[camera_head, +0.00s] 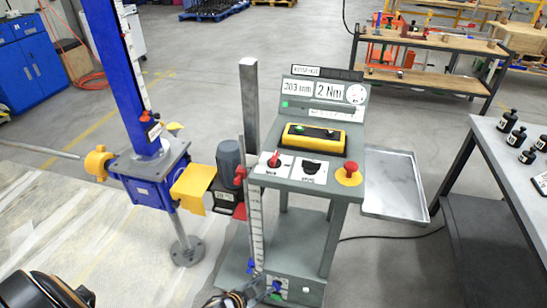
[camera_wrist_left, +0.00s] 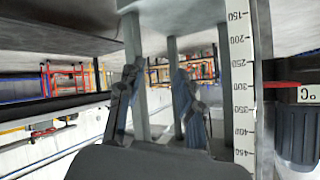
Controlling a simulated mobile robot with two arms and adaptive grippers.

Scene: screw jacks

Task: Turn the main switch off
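The console (camera_head: 315,188) stands in the middle of the head view. On its sloped panel, a red-handled rotary switch (camera_head: 273,160) sits on a white plate; its handle is tilted. Its label is too small to read, so I cannot confirm it is the main switch. A black knob (camera_head: 312,168) is to its right, and a red mushroom button (camera_head: 349,172) on yellow further right. My left gripper (camera_head: 263,277) is low in front of the console, well below the panel. In the left wrist view its two fingers (camera_wrist_left: 158,95) are apart with nothing between them. My right gripper is not seen.
A vertical scale (camera_head: 255,215) rises close to my left gripper and also shows in the wrist view (camera_wrist_left: 242,90). The blue screw jack (camera_head: 150,175) with its motor (camera_head: 229,160) is to the left. A metal tray (camera_head: 394,184) and a table with black weights (camera_head: 510,130) are right.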

